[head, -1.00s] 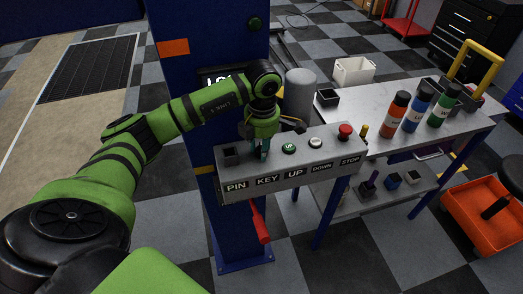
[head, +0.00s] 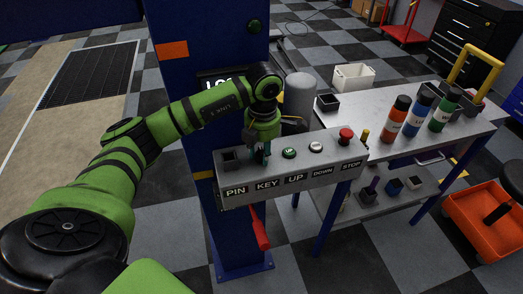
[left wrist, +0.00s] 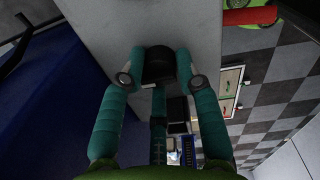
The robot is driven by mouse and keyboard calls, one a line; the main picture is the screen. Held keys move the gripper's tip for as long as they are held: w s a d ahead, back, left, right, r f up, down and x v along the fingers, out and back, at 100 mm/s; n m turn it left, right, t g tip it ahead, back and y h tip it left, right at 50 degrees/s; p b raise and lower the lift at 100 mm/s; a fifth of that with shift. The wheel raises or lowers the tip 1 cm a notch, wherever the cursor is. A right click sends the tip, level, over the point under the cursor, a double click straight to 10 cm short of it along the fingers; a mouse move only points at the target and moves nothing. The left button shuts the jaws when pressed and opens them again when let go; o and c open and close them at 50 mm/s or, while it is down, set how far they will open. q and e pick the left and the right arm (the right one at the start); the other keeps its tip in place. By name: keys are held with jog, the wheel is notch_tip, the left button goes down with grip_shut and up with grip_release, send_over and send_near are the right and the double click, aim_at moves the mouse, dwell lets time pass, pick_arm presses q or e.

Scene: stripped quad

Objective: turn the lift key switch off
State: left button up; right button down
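The grey control box (head: 330,153) on the blue lift post (head: 199,140) carries the labels PIN, KEY, UP, DOWN and STOP. My left gripper (head: 261,157) points down onto the box above the KEY label and hides most of the key switch in the head view. In the left wrist view, its two teal fingers (left wrist: 160,68) stand on either side of the black key switch knob (left wrist: 159,66) and appear to touch it. Which way the key is turned cannot be read. My right gripper is not in view.
Beside the KEY place are a dark square PIN socket (head: 229,158), a green UP button (head: 289,152), a white DOWN button (head: 316,147) and a red STOP button (head: 345,135). A grey cart (head: 385,140) with several bottles stands at right. A red handle (head: 259,229) hangs below.

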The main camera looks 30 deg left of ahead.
aim_at(262, 152)
pick_arm(q)
jog(key=shift+o, duration=1.2)
jog(key=shift+r, duration=0.15)
notch_tip(262, 152, up, 12)
jog(key=shift+s+d, duration=0.2)
